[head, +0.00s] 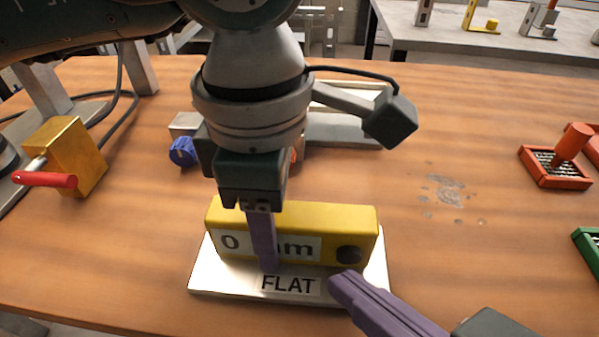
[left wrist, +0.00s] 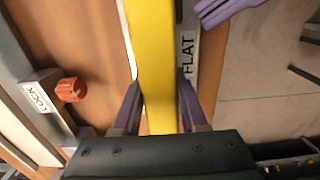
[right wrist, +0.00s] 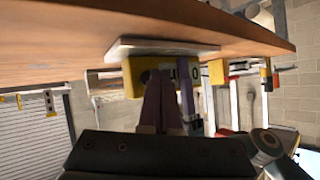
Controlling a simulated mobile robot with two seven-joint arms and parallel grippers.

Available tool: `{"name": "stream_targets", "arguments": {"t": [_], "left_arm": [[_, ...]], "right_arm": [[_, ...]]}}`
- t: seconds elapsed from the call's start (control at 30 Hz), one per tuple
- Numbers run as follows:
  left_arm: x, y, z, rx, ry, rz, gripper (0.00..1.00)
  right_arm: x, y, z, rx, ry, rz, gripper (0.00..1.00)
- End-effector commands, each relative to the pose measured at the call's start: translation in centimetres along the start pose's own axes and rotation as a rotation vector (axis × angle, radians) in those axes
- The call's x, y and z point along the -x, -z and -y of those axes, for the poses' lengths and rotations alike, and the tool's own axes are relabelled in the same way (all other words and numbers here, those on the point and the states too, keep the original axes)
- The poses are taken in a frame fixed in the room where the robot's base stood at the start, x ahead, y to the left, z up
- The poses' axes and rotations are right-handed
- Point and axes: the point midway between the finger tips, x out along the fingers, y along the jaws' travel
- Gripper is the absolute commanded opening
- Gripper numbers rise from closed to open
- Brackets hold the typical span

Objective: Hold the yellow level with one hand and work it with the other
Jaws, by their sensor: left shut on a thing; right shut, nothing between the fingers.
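The yellow level (head: 340,217) lies across a white plate (head: 210,283) labelled FLAT, on the wooden table. Its front carries a white display strip and a dark round knob (head: 349,255) at the right end. My left gripper (head: 263,240) comes down from above and is shut across the level, one purple finger in front of the display. In the left wrist view the level (left wrist: 152,60) runs between its two fingers. My right gripper (head: 345,285) is shut and empty, its tips just in front of and below the knob. In the right wrist view the fingertips (right wrist: 167,78) overlap the level's front.
A yellow block with a red-handled crank (head: 75,155) stands at the left. Behind the level is a fixture with a blue knob (head: 183,152) and a red knob (left wrist: 71,90) by a LOCK label. Red (head: 556,165) and green trays sit at the right.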

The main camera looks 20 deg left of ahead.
Motion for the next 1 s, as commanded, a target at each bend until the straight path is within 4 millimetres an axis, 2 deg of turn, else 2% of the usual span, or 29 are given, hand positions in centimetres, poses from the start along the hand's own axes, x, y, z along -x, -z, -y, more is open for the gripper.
{"name": "stream_targets", "arguments": {"t": [0.17, 0.6, 0.93, 0.97, 1.0], "left_arm": [[0.0, 0.0, 0.0, 0.001, -0.001, 0.0, 0.0], [0.0, 0.0, 0.0, 0.001, -0.001, 0.0, 0.0], [0.0, 0.0, 0.0, 0.001, -0.001, 0.0, 0.0], [0.0, 0.0, 0.0, 0.001, -0.001, 0.0, 0.44], [0.0, 0.0, 0.0, 0.001, -0.001, 0.0, 0.49]], "right_arm": [[0.6, -0.5, 0.4, 0.0, 0.0, 0.002, 0.0], [3.8, -2.8, 2.8, -0.001, 0.001, 0.002, 0.0], [4.2, -3.0, 3.0, 0.0, 0.0, 0.0, 0.0], [4.2, -3.0, 3.0, 0.0, 0.0, 0.0, 0.0], [4.2, -3.0, 3.0, 0.0, 0.0, 0.0, 0.0]]}}
